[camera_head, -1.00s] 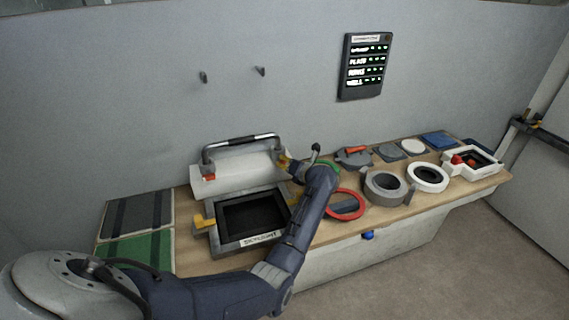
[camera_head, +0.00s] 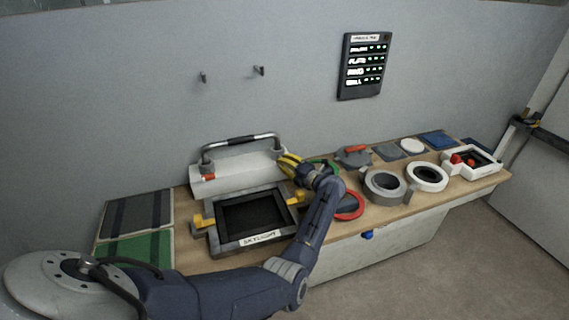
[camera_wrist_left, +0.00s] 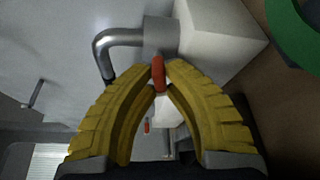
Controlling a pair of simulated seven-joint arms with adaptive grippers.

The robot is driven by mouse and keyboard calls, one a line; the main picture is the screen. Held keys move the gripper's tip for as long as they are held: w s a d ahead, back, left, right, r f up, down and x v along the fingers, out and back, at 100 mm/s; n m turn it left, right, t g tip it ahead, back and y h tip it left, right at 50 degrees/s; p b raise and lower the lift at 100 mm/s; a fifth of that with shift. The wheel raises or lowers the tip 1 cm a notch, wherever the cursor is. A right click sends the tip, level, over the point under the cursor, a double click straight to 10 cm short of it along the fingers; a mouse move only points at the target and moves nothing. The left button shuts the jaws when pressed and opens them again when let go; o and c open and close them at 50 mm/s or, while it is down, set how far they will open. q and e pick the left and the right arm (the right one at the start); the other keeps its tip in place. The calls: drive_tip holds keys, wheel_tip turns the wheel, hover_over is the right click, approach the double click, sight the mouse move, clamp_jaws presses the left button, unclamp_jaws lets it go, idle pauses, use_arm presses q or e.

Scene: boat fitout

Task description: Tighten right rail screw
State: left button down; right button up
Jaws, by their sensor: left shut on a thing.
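The metal rail (camera_head: 240,140) stands on the white block (camera_head: 238,174), behind the skylight frame. Its left red screw (camera_head: 209,177) shows on the block's front. In the left wrist view the right red screw (camera_wrist_left: 158,72) sits at the rail foot (camera_wrist_left: 160,37), between my yellow fingertips. My left gripper (camera_head: 283,161) is shut on this screw, at the block's right end. In the head view the gripper hides the right screw. In the wrist view the left red screw (camera_wrist_left: 146,126) shows farther back between the fingers. My right gripper is not in view.
The skylight frame (camera_head: 258,239) with yellow latches lies in front of the block. A green ring (camera_wrist_left: 297,35) is close to my gripper's right. A red ring (camera_head: 358,207), grey ring and white ring stand farther right. Dark and green panels (camera_head: 133,248) lie left.

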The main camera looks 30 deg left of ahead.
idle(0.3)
use_arm(q)
drive_tip(key=c, duration=1.5)
unclamp_jaws()
drive_tip(key=shift+o, duration=0.2)
drive_tip(key=v, duration=0.7)
drive_tip(key=shift+d, duration=0.2)
drive_tip(key=shift+o, duration=0.4)
